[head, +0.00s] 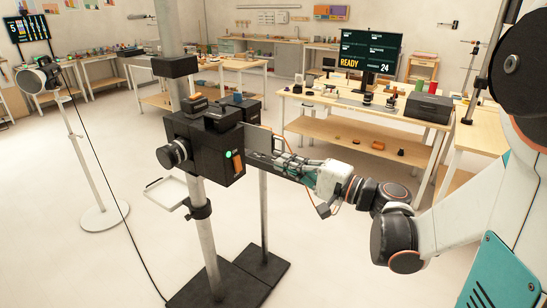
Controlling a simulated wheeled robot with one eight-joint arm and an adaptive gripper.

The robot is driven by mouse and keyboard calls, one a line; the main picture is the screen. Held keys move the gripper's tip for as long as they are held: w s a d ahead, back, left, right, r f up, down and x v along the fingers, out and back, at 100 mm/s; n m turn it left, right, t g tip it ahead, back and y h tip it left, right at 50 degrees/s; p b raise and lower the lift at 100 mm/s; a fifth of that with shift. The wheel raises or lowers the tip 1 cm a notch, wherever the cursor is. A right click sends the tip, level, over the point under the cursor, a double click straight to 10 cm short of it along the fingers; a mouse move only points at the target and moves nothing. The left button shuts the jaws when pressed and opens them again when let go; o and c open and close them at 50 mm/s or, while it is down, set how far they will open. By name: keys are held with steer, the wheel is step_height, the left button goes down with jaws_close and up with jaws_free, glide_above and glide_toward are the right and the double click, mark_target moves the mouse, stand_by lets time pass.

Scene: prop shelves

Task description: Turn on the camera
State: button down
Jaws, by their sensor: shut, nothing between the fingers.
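The black camera (205,146) is mounted on a grey vertical post, with its lens facing left. A small green light (229,154) glows on its near side, beside an orange-brown panel (237,162). My gripper (252,155) reaches in from the right, with its fingers at the camera's right side. The fingers are shut with nothing seen between them. Whether the fingertips touch the camera is too small to tell.
A second post (264,215) stands behind the camera, on a black floor base (235,278). A lamp on a stand (38,78) is at the left, with a cable across the floor. A workbench with a monitor (370,50) reading READY stands behind. White floor is open at the front left.

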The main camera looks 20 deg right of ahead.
steer(key=shift+r+v, duration=0.25)
steer(key=shift+v, duration=0.9)
steer(key=shift+a, duration=0.1)
